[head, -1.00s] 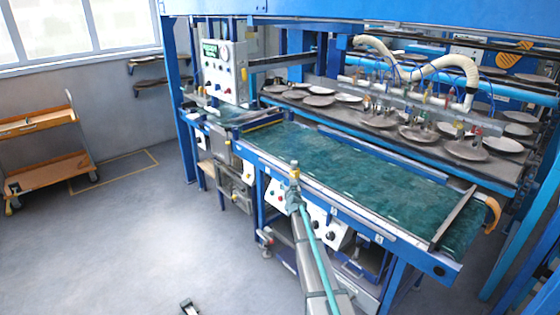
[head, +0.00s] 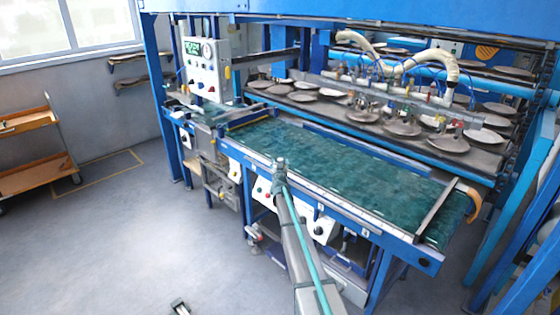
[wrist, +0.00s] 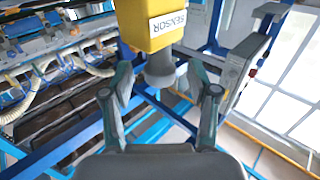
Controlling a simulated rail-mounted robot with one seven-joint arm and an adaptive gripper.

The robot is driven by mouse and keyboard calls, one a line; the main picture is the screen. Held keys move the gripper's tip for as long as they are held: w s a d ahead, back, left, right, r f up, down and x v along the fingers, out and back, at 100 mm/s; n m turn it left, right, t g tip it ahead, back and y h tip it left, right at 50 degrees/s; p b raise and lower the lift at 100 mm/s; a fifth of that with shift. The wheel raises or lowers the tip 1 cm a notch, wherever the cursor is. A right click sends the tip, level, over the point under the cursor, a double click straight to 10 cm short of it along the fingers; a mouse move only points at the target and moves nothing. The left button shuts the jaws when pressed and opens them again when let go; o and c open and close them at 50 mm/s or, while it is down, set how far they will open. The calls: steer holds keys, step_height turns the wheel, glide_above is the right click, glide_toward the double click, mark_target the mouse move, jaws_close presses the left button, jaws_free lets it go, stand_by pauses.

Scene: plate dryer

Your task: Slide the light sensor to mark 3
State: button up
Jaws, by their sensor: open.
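The light sensor (wrist: 152,22) is a yellow block with a white label reading SENSOR, upside down at the top of the wrist view. A rounded grey knob (wrist: 160,70) sticks out below it. My gripper (wrist: 161,77) is open, one finger on each side of the knob; I cannot tell whether either finger touches it. In the head view my gripper (head: 280,168) is at the front rail (head: 338,208) of the dryer's table, and the sensor cannot be made out there. Small white number plates sit along this rail, too small to read surely.
The green conveyor belt (head: 330,165) lies behind the rail, with plates (head: 400,128) beyond. A control box (head: 205,68) stands at the belt's left end. An orange cart (head: 35,150) is far left. The floor (head: 130,235) between is largely clear.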

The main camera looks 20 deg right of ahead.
steer(key=shift+x, duration=1.05)
jaws_close()
